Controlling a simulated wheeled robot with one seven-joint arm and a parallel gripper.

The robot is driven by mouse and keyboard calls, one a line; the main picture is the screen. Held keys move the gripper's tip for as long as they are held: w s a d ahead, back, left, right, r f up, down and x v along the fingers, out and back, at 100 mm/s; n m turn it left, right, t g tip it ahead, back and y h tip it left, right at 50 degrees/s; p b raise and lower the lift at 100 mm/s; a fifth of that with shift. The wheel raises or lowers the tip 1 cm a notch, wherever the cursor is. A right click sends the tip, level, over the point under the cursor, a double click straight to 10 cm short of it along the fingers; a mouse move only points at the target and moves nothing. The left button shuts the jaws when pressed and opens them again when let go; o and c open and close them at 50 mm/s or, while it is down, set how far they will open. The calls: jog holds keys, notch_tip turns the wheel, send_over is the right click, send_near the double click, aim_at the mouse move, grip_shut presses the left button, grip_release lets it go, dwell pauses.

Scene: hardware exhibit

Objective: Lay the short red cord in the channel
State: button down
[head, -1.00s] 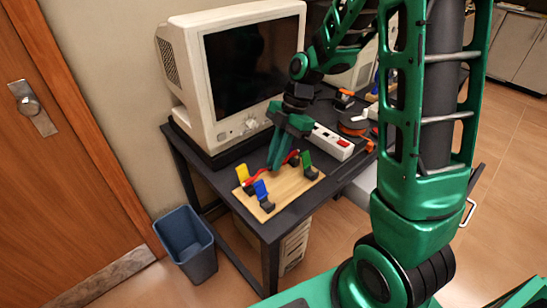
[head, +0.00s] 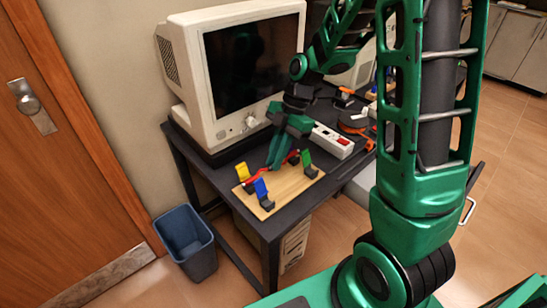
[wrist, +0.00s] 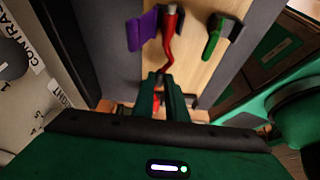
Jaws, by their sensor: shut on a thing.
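The short red cord (head: 264,174) lies across a light wooden board (head: 292,187) on the dark desk. My gripper (head: 273,167) points down over the board and is shut on the cord. In the wrist view the cord (wrist: 169,42) runs from between my fingertips (wrist: 160,84) up the board, between a purple-looking clip (wrist: 143,29) and a green clip (wrist: 215,41). My fingers hide part of the cord. I cannot make out the channel clearly.
An old monitor (head: 180,75) stands behind the board at the left. A white power strip (head: 332,140) and an orange reel (head: 353,122) lie to the board's right. A blue bin (head: 187,240) stands on the floor beside the desk.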

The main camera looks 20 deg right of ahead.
jog(key=shift+f, duration=0.4)
dwell(0.4)
jog(key=c, duration=1)
grip_release()
jog(key=shift+c, duration=0.2)
jog(key=s+v, duration=0.1)
jog(key=v, duration=0.6)
jog(key=shift+w+r, duration=0.3)
jog(key=shift+w, duration=0.25)
jog(key=shift+d, duration=0.1)
